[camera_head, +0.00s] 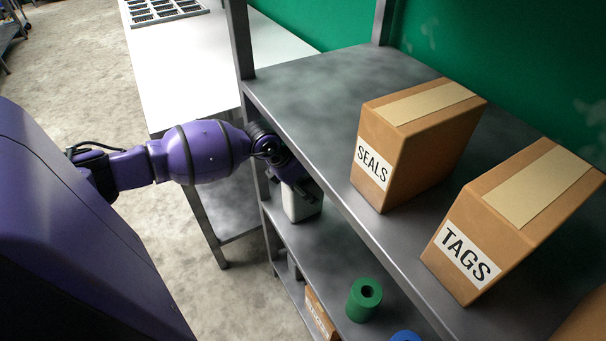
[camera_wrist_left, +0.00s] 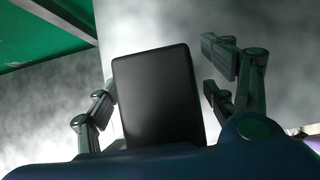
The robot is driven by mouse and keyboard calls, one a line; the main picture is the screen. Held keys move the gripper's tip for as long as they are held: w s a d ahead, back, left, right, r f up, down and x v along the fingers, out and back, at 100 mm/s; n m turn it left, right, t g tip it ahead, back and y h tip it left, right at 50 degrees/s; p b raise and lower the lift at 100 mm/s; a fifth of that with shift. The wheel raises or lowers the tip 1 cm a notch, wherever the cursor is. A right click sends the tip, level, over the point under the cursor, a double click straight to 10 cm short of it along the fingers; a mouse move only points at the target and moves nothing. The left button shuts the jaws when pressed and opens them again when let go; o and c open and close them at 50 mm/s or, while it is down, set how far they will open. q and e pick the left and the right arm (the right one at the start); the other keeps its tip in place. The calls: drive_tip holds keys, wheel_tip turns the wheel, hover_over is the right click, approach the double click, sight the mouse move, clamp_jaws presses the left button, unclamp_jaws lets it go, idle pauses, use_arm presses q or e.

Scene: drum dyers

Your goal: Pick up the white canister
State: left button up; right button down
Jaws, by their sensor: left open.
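The white canister (camera_head: 301,204) stands on the lower shelf, below the left end of the upper shelf, and looks upright. My left gripper (camera_head: 288,172) is right at its top, and the gripper and the upper shelf's edge hide part of it. In the left wrist view my left gripper (camera_wrist_left: 160,80) is open, with fingers on both sides of a dark, round-cornered block (camera_wrist_left: 157,95). I cannot tell whether this block is a shaded face of the canister, or whether the fingers touch it. My right gripper is not in view.
On the upper shelf (camera_head: 310,85) stand a SEALS box (camera_head: 415,140) and a TAGS box (camera_head: 510,220). A shelf post (camera_head: 240,40) rises close to my arm.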

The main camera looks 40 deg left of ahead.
use_arm(q)
drive_tip(key=shift+c, duration=0.6)
drive_tip(key=c, duration=1.7)
drive_tip(key=shift+r, duration=0.2)
